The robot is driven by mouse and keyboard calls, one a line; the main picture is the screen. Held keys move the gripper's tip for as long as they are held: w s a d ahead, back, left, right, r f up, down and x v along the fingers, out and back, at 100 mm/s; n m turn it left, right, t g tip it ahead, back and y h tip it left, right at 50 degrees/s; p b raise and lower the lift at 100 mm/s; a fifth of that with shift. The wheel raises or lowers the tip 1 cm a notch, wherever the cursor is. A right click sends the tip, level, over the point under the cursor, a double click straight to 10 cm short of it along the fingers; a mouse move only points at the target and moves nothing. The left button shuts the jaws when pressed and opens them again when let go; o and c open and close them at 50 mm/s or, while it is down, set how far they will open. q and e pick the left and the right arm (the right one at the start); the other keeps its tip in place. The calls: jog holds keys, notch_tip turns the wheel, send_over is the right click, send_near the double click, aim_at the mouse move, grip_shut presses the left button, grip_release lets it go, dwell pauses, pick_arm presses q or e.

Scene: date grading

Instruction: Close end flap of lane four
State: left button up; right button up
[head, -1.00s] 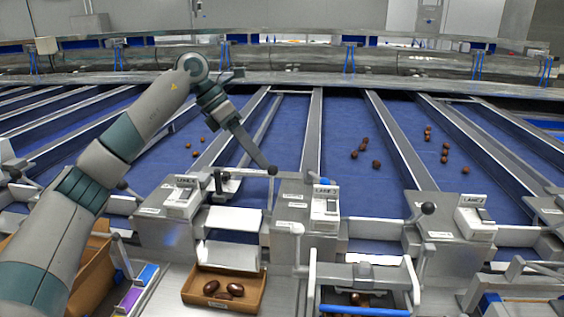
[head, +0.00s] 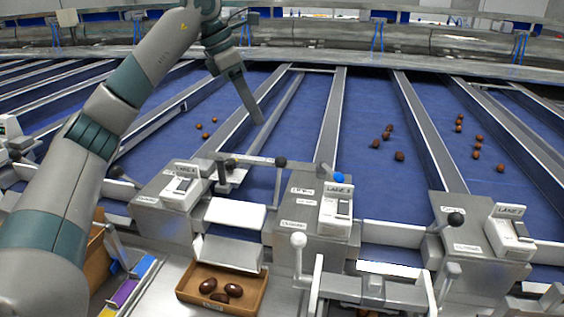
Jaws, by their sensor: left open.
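The lane four unit (head: 165,205) is a grey box with a white labelled switch block, left of centre in the head view. Beside it, a horizontal lever (head: 250,159) ends in a black knob (head: 280,162). Below the lever are a pale upper plate (head: 235,214) and a lower sloping plate (head: 230,252), at the lane's end above a cardboard tray; I cannot tell which is the flap. My left gripper (head: 261,121) is open and empty, beyond the knob and apart from it, over the blue belt. My right gripper is not in view.
The lane three unit (head: 310,225) stands to the right, with a blue button, and the lane two unit (head: 480,245) is farther right. Metal dividers separate blue belts (head: 300,130) with scattered dates.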

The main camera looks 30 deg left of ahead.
aim_at(278, 158)
pick_arm(q)
jog(key=p+x, duration=0.5)
jog(key=x, duration=1.2)
jog(key=shift+f, duration=0.2)
grip_shut()
